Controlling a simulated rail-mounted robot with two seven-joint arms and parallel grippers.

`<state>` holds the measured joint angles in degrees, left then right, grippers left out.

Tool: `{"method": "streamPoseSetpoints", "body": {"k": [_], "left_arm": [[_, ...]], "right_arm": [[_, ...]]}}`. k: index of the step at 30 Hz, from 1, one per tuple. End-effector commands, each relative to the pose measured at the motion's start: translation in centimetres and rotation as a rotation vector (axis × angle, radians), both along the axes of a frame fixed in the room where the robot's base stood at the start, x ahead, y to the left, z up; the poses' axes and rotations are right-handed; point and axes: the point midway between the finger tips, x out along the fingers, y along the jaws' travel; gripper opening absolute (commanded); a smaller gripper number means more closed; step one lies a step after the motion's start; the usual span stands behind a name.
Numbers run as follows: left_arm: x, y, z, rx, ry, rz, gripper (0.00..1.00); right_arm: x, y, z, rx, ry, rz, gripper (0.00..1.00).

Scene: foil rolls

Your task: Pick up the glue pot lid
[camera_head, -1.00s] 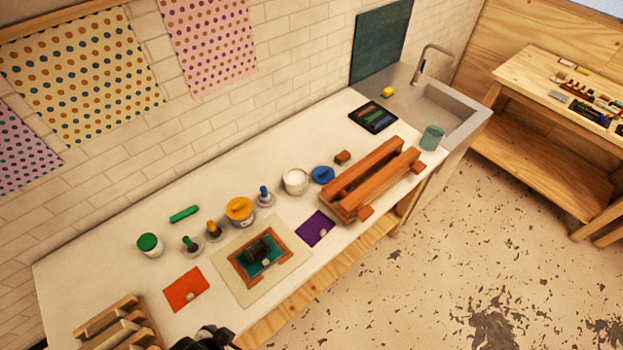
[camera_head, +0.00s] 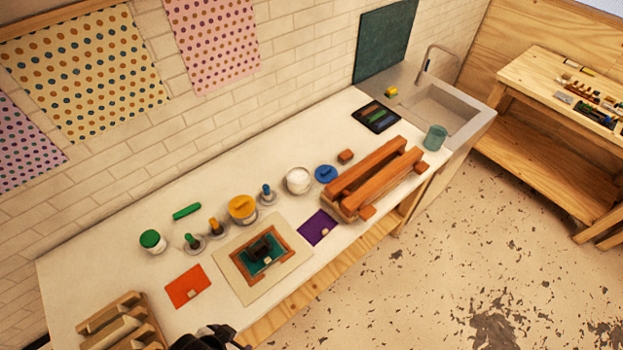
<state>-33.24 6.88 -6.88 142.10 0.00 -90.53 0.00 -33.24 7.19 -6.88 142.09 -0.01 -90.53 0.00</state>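A round blue lid (camera_head: 326,174) with a raised grip lies on the white worktop, just right of an open white pot (camera_head: 299,180) with pale contents. I take these for the glue pot and its lid. A yellow lid (camera_head: 242,204) sits on another pot, and a green lid (camera_head: 151,237) caps a white jar at the left. A black part of mine, probably my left gripper (camera_head: 208,338), shows at the bottom edge, far from the blue lid. It is cut off, so its fingers cannot be made out. My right gripper is out of view.
A long reddish-brown wooden frame (camera_head: 372,180) stands close right of the blue lid. Small stampers (camera_head: 217,229) stand left of the pots. A purple sheet (camera_head: 318,228) and a printing board (camera_head: 230,285) lie in front. A wooden rack (camera_head: 120,325) is at the front left.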

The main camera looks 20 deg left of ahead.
Motion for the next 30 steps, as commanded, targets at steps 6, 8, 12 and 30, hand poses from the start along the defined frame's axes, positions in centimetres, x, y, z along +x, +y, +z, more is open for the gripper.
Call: {"method": "streamPoseSetpoints", "body": {"k": [6, 8, 12, 30], "left_arm": [[0.00, -0.01, 0.00, 0.000, 0.000, 0.000, 0.57], [0.00, 0.00, 0.00, 0.000, 0.000, 0.000, 0.51], [0.00, 0.00, 0.00, 0.000, 0.000, 0.000, 0.38], [-0.05, 0.00, -0.02, 0.000, 0.001, 0.000, 0.27]], "right_arm": [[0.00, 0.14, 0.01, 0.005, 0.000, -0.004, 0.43], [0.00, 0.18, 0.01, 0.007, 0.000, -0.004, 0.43], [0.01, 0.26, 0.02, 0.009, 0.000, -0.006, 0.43], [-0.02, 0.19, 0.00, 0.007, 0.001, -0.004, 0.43]]}}
